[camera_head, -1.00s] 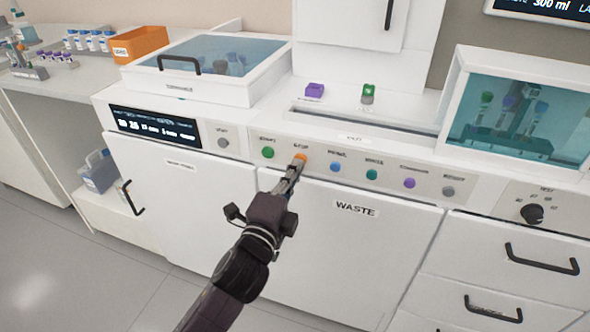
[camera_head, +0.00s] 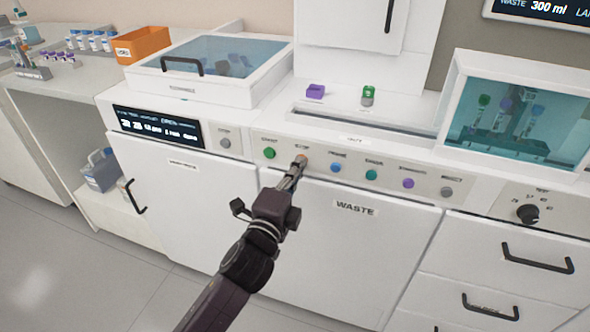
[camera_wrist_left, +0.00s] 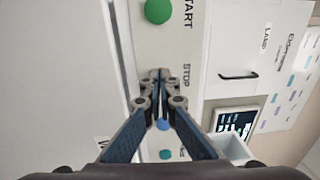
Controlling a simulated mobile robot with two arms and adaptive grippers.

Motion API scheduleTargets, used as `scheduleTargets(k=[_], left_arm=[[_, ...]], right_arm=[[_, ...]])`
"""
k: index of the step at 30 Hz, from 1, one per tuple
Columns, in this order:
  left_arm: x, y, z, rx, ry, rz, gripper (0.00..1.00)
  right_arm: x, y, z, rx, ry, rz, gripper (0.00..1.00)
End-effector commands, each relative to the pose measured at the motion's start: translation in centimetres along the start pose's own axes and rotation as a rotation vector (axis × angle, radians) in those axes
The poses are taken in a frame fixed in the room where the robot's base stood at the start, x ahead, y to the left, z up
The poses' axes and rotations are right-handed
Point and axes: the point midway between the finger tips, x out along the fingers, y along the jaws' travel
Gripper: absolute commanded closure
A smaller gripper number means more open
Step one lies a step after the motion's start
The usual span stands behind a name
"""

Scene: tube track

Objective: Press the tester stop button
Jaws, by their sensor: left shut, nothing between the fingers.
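The stop button (camera_head: 302,157) is a small orange button on the white front panel (camera_head: 320,150), between the green start button (camera_head: 269,153) and a blue button (camera_head: 336,168). My left gripper (camera_head: 299,163) is shut and empty, with its fingertips at the stop button and covering most of it. In the left wrist view the shut fingertips (camera_wrist_left: 160,72) lie beside the STOP label, and the button itself is hidden behind them. I cannot tell whether the button is pushed in. My right gripper is not in view.
More buttons, teal, purple (camera_head: 408,183) and grey, run to the right along the panel. A waste door (camera_head: 340,240) is below. A glass-lidded box (camera_head: 210,68) stands above left, and a windowed cabinet (camera_head: 450,110) at right. The floor in front is clear.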

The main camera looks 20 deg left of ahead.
Motion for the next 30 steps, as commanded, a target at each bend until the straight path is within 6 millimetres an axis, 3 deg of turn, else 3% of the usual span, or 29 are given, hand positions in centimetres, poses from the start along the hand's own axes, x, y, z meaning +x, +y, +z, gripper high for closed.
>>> scheduleTargets(k=[1, 7, 21, 30], left_arm=[[0.3, -0.8, 0.2, 0.002, -0.003, -0.017, 1.0], [-0.6, -0.9, 0.2, 0.001, -0.003, -0.018, 1.0], [-7.0, -0.3, 0.1, -0.001, -0.001, -0.007, 1.0], [-8.5, -0.3, 0.1, 0.0, -0.002, -0.006, 1.0]], right_arm=[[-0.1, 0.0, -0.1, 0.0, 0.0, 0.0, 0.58], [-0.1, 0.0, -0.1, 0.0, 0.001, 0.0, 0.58], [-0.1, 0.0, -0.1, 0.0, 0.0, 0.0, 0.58], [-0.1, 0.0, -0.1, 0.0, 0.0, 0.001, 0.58]])
